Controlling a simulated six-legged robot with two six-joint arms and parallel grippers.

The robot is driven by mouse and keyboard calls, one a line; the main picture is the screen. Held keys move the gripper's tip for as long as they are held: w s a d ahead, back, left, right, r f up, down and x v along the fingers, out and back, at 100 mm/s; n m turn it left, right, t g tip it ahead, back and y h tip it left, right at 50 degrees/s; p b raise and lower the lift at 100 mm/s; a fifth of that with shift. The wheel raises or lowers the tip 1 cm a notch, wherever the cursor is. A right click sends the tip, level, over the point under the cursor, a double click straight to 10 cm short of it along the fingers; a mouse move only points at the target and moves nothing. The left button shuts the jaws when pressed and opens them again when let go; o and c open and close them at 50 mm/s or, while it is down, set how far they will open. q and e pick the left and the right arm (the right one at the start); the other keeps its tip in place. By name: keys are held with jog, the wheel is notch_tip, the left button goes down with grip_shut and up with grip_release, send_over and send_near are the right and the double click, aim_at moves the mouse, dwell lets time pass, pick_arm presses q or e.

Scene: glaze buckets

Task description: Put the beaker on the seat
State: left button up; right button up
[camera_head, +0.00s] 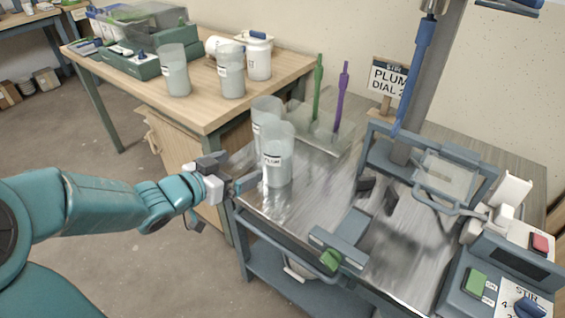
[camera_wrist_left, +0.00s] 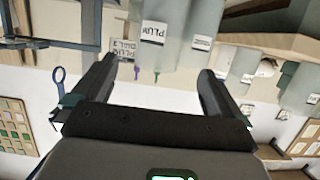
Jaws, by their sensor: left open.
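The clear beaker labelled PLUM (camera_head: 278,158) stands upright on the metal bench top, just in front of a second beaker (camera_head: 264,112). My left gripper (camera_head: 238,172) is open and empty, just left of the PLUM beaker at the bench's left edge. In the left wrist view, which is upside down, the PLUM beaker (camera_wrist_left: 158,35) shows beyond and between the open fingers (camera_wrist_left: 158,70). The seat appears to be at the stirrer stand, between the dark blocks (camera_head: 375,192), under the blue shaft; its exact outline is unclear. My right gripper is not in view.
A clear tray (camera_head: 318,132) with green and purple stirrers stands behind the beakers. A blue-grey frame with a clear guard (camera_head: 443,175) and a control box (camera_head: 500,270) are on the right. A wooden table (camera_head: 205,105) holds more beakers. Bare metal lies right of the PLUM beaker.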

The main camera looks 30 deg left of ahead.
aim_at(267, 155)
pick_arm(q)
jog(key=b+x, duration=0.2)
jog(key=x, duration=0.7)
jog(key=shift+w+f, duration=0.25)
jog(key=shift+w, duration=0.1)
jog(key=b+x, duration=0.1)
jog(key=x, duration=0.5)
jog(key=shift+s+f+b, duration=0.1)
jog(key=shift+f+b, duration=0.05)
jog(key=shift+b, duration=0.15)
jog(key=c, duration=1.6)
jog(key=shift+r, duration=0.3)
jog(key=shift+r+p, duration=5.7)
jog(key=shift+r, duration=4.15)
jog(key=shift+r, duration=0.1)
